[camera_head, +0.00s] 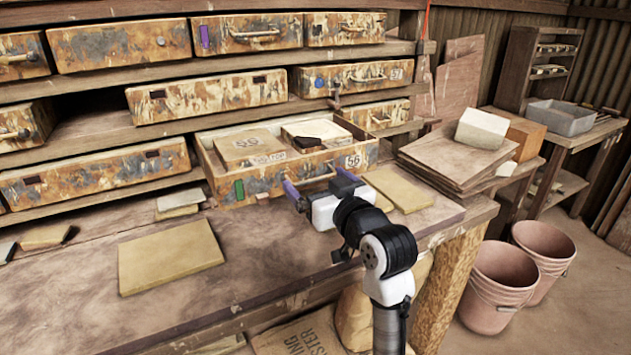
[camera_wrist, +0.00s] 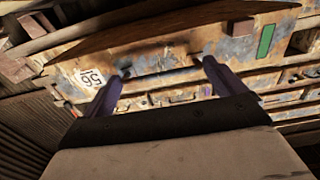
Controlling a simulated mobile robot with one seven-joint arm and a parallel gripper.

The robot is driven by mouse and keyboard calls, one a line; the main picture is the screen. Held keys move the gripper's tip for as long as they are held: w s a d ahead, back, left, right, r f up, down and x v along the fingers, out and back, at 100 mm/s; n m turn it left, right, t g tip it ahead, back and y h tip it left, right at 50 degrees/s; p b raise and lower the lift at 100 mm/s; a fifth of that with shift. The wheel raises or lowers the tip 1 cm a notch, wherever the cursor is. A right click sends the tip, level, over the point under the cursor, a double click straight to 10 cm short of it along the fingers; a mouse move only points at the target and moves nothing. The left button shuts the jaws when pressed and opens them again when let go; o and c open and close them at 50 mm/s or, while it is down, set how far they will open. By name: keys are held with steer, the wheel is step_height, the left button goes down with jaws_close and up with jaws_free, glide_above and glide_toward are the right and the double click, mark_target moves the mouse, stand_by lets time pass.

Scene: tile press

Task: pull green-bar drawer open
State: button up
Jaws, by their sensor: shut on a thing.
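The green-bar drawer (camera_head: 226,172) stands pulled out of the middle of the rack, so its inside shows. Its rusty, paint-flaked front carries a green bar (camera_head: 239,189) at the left and a "56" label (camera_head: 353,161) at the right. In it lie a tan block (camera_head: 248,146) and a pale block (camera_head: 316,130) with a dark piece on top. My gripper (camera_head: 314,178) is at the drawer front, its purple fingers shut on the handle (camera_wrist: 165,77), one near each end. The wrist view shows the front upside down, with the green bar (camera_wrist: 265,42) at upper right.
A tan slab (camera_head: 168,257) lies on the bench at left, and another slab (camera_head: 398,188) lies right of the drawer. A stack of boards (camera_head: 455,158) with a white block stands further right. Two buckets (camera_head: 497,285) stand on the floor.

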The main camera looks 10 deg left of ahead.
steer(key=shift+s+f, duration=0.1)
steer(key=o, duration=1)
steer(key=shift+s+d, duration=0.1)
steer(key=b+v, duration=0.2)
steer(key=v, duration=1.1)
steer(key=shift+s+d+b, duration=0.2)
steer(key=shift+s+b, duration=0.05)
steer(key=shift+b, duration=0.1)
